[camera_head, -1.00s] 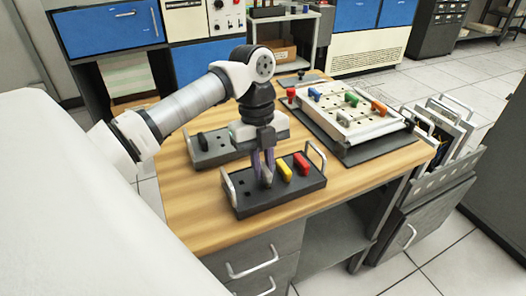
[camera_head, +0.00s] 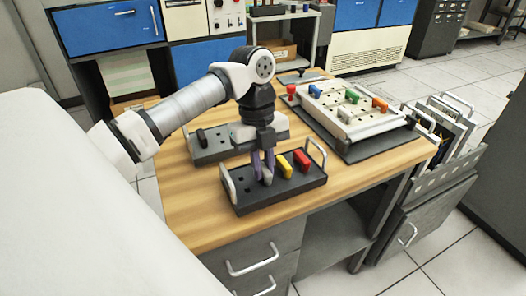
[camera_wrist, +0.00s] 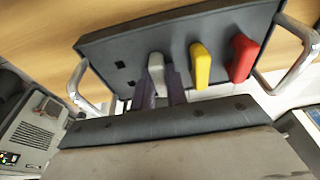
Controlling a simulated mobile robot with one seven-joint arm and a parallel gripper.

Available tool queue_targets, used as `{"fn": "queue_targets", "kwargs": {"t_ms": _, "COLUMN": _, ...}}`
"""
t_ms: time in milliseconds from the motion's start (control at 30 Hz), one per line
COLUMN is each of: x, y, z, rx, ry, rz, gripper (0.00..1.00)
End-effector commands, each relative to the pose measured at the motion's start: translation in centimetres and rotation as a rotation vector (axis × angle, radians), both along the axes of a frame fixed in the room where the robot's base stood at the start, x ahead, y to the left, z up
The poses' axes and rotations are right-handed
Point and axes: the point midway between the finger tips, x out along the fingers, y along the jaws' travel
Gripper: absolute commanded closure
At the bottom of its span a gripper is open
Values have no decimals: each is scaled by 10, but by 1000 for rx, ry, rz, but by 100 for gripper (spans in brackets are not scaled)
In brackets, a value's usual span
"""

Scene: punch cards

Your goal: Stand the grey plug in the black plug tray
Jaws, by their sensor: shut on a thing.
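The black plug tray (camera_head: 288,197) with two metal handles lies at the front of the wooden table. A yellow plug (camera_head: 284,166) and a red plug (camera_head: 302,160) stand in it. My gripper (camera_head: 263,177) points down over the tray, left of the yellow plug. It is shut on the grey plug (camera_wrist: 157,68), which shows between the fingers in the wrist view and at the tray surface in the head view (camera_head: 267,177). The plug looks upright. Whether its lower end is in a hole is hidden. Empty square holes (camera_wrist: 121,65) show beside it.
A second dark tray (camera_head: 210,154) with a black plug (camera_head: 202,138) stands behind, partly hidden by my arm. A white board (camera_head: 340,116) with several coloured plugs lies at the back right. Bare wood (camera_head: 190,200) shows left of the front tray.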

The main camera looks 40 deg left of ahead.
Motion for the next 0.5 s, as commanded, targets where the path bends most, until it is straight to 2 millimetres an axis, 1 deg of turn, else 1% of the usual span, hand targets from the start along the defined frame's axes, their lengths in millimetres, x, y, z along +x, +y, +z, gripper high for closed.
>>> {"fn": "queue_targets", "kwargs": {"t_ms": 200, "x": -1, "y": 0, "z": -2, "rx": -2, "ry": 4, "rz": -1, "gripper": 100}}
{"fn": "queue_targets", "kwargs": {"t_ms": 233, "x": -1, "y": 0, "z": -3, "rx": -2, "ry": 4, "rz": -1, "gripper": 83}}
{"fn": "queue_targets", "kwargs": {"t_ms": 300, "x": -1, "y": 0, "z": -3, "rx": -2, "ry": 4, "rz": -1, "gripper": 74}}
{"fn": "queue_targets", "kwargs": {"t_ms": 400, "x": -1, "y": 0, "z": -3, "rx": -1, "ry": 5, "rz": 0, "gripper": 61}}
{"fn": "queue_targets", "kwargs": {"t_ms": 500, "x": -1, "y": 0, "z": -3, "rx": -1, "ry": 5, "rz": 0, "gripper": 60}}
